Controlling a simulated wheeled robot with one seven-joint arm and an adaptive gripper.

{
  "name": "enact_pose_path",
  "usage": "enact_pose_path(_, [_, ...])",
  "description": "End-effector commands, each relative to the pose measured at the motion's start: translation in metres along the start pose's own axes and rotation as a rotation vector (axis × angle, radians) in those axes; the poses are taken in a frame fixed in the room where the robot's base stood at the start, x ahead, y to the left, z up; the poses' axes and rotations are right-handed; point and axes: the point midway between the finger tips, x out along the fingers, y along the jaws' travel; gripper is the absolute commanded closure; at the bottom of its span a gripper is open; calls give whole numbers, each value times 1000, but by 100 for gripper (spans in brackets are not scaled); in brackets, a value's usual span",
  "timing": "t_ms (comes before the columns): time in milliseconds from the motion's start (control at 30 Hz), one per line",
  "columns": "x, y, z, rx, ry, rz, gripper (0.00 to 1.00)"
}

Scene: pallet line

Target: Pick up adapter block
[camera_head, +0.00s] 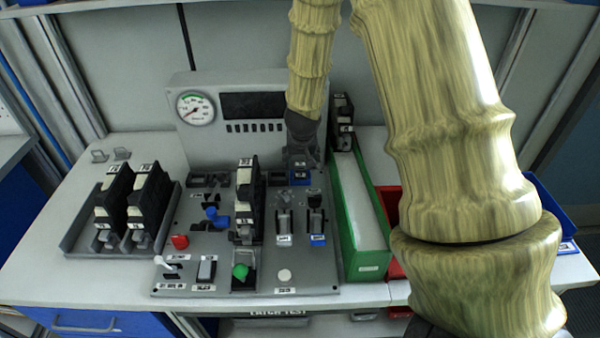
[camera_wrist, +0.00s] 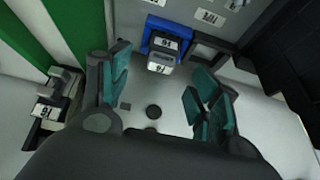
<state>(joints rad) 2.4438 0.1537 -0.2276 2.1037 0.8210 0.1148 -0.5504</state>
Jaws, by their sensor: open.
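My gripper (camera_wrist: 158,88) is open, with its two teal-padded fingers apart and nothing between their tips. In the head view my gripper (camera_head: 301,148) hangs at the back right of the grey panel and is partly hidden. A small blue and grey block (camera_wrist: 163,48) with a white label shows just beyond the fingertips in the wrist view. It also shows below my gripper in the head view (camera_head: 300,177). I cannot tell for sure whether this is the adapter block. A black and white module (camera_head: 246,195) stands upright in the panel's middle.
A grey tray (camera_head: 77,243) at the left holds two black and white modules. A green bin (camera_head: 367,262) stands close right of the panel, with a black module (camera_head: 341,120) at its back. A red bin (camera_head: 394,268) is beside it. A gauge housing (camera_head: 215,145) rises behind.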

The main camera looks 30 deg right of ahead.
Motion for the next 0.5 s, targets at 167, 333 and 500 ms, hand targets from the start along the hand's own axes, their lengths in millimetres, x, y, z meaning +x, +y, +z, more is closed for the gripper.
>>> enact_pose_path(167, [6,-1,0,0,-1,0,38])
enact_pose_path(333, [18,0,0,2,-3,0,38])
enact_pose_path(500, [35,-1,-1,1,-2,0,38])
